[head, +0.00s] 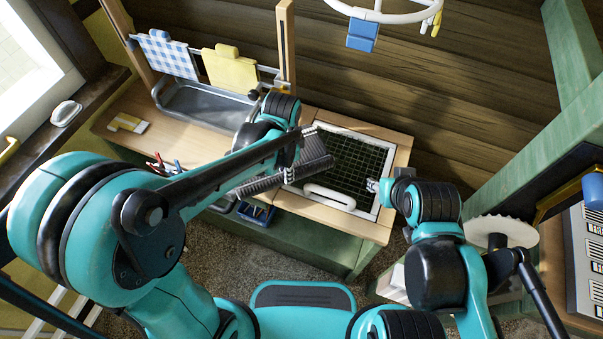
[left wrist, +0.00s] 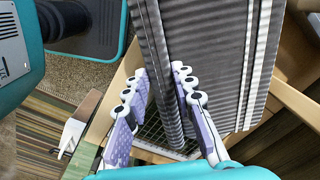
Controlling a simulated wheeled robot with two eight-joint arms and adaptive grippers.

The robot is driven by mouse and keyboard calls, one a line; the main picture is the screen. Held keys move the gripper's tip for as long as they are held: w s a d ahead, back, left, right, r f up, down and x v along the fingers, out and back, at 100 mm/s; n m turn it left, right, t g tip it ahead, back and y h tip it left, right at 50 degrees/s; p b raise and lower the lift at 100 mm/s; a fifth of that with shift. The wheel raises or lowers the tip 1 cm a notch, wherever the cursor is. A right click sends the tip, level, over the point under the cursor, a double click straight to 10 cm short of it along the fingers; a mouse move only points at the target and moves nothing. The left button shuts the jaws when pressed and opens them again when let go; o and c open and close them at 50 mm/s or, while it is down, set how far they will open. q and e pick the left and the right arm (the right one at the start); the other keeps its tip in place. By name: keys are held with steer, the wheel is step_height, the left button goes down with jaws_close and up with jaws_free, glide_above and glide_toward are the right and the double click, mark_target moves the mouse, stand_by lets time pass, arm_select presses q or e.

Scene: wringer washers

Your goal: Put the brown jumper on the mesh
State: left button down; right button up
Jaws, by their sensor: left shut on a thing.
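The mesh (head: 357,164) is a dark green grid in a white frame, lying on the wooden bench top. My left gripper (left wrist: 159,72) is shut on a ribbed grey-brown folded piece (left wrist: 222,60), which looks like the brown jumper. In the head view this jumper (head: 318,163) is above the mesh's left side and covers part of it. Whether it touches the mesh I cannot tell. In the left wrist view a corner of the mesh shows below it. My right gripper (head: 374,186) is at the mesh's right edge; its fingers are too small to read.
A white loop (head: 330,196) lies at the mesh's near edge. A grey basin (head: 205,107) stands left, with a blue checked cloth (head: 166,55) and a yellow cloth (head: 230,70) hanging above. A white ring with pegs (head: 385,14) hangs over the back.

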arm_select(q)
steer(key=shift+w+a+f, duration=0.25)
steer(key=shift+a+f, duration=0.1)
steer(key=shift+a, duration=0.15)
step_height(320, 180, down, 4)
steer(key=shift+f+b, duration=0.1)
steer(key=shift+b, duration=1)
steer(key=c, duration=1.7)
jaws_free()
steer(key=o, duration=0.4)
steer(key=shift+o, duration=0.2)
